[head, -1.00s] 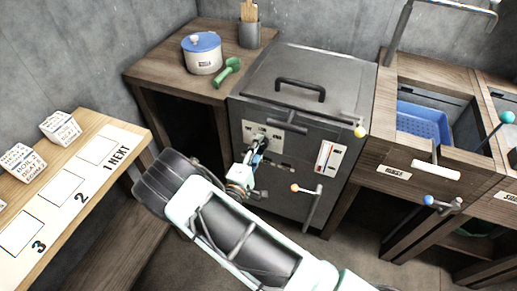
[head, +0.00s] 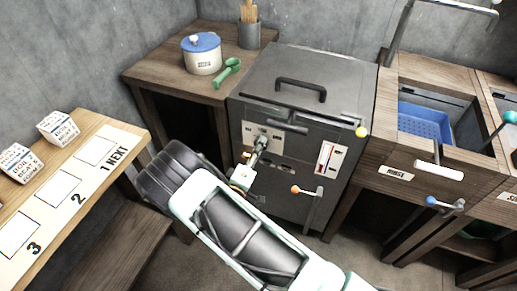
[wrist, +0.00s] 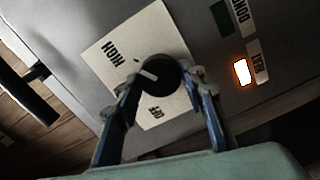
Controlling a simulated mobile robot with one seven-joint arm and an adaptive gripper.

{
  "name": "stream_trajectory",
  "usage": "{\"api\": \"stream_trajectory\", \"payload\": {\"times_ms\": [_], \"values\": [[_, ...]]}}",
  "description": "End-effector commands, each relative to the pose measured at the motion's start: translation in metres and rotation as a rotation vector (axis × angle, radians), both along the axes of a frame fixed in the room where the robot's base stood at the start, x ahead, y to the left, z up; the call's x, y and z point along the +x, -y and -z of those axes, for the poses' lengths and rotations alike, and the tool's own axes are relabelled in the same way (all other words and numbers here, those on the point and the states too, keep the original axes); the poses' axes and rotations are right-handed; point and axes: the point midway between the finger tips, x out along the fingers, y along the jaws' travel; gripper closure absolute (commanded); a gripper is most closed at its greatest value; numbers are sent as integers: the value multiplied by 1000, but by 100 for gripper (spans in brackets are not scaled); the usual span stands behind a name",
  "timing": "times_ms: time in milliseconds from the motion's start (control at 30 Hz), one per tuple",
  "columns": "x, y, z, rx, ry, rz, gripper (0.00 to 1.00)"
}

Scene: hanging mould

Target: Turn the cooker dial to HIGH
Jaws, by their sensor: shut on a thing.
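The cooker (head: 300,75) is a grey metal box with a white dial plate on its front (head: 250,128). In the wrist view the dial (wrist: 165,72) is a round black knob with a white pointer mark. In the head view my gripper (head: 262,143) meets the cooker front, and the knob is mostly hidden.
A lit indicator (wrist: 242,72) and a dark one (wrist: 222,16) are beside the dial plate. A side table (head: 160,72) holds a white pot (head: 203,60).

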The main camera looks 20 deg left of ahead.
Motion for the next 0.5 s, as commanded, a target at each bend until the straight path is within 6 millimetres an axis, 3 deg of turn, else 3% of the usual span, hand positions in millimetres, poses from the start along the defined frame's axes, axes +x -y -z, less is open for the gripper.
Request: {"api": "stream_trajectory", "payload": {"times_ms": [167, 200, 300, 500], "values": [[-1, 0, 1, 2, -2, 0, 87], [-1, 0, 1, 2, -2, 0, 59], [0, 0, 1, 2, -2, 0, 48], [0, 0, 0, 1, -1, 0, 45]]}}
